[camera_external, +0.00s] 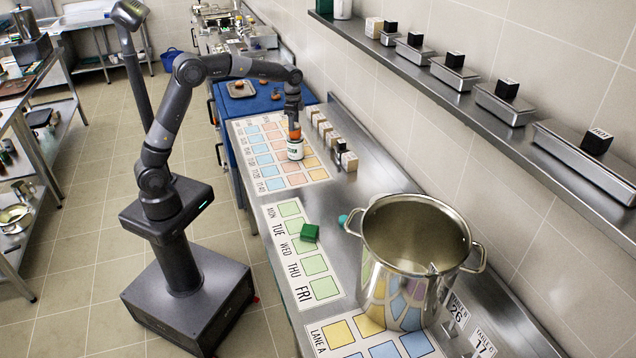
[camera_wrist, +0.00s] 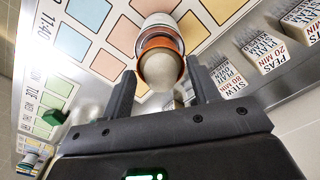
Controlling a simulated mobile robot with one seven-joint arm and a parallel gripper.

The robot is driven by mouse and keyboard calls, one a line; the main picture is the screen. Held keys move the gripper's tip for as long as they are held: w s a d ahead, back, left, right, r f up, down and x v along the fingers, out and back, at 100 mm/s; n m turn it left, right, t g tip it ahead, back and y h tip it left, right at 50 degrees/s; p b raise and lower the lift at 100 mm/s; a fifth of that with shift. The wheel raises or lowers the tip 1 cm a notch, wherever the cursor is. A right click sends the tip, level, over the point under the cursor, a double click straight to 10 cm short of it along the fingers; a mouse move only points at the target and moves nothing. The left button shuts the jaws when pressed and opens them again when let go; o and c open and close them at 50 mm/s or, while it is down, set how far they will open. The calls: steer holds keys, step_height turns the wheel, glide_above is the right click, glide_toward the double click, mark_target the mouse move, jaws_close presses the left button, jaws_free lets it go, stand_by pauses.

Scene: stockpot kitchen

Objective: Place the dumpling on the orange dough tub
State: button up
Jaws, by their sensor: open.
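The orange dough tub (camera_external: 296,151) is a small white tub with an orange upper part, standing on the chart of coloured squares. In the wrist view the tub (camera_wrist: 158,22) shows its white side and orange rim. A pale, rounded lump that looks like the dumpling (camera_wrist: 160,74) sits at the tub's orange top. My gripper (camera_wrist: 160,70) is open, with one finger on each side of the lump and a visible gap to each. In the external view my gripper (camera_external: 294,124) is directly above the tub, pointing down, and the dumpling cannot be made out there.
A row of small labelled blocks (camera_external: 327,130) stands right of the tub, near the wall. A large steel stockpot (camera_external: 412,245) is nearer the camera. A green block (camera_external: 309,232) lies on the weekday chart.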

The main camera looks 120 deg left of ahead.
step_height(320, 180, up, 12)
steer(key=shift+r, duration=0.2)
stand_by(0.4)
steer(key=w+d+r+m+t+y, duration=0.1)
steer(key=w+d+r, duration=0.1)
steer(key=d, duration=1.2)
steer(key=w+d+r+t, duration=0.1)
steer(key=d+r, duration=0.1)
steer(key=d, duration=1.2)
steer(key=s+d+f+t, duration=0.1)
steer(key=s+d+f, duration=0.2)
steer(key=d, duration=0.4)
steer(key=s+d+f+t, duration=0.1)
steer(key=s+d+f, duration=0.2)
steer(key=s+d, duration=0.3)
steer(key=s+d+f+m+t+h, duration=0.1)
steer(key=s+d+f, duration=0.2)
steer(key=d, duration=0.6)
steer(key=shift+s+t, duration=0.3)
steer(key=shift+s, duration=0.6)
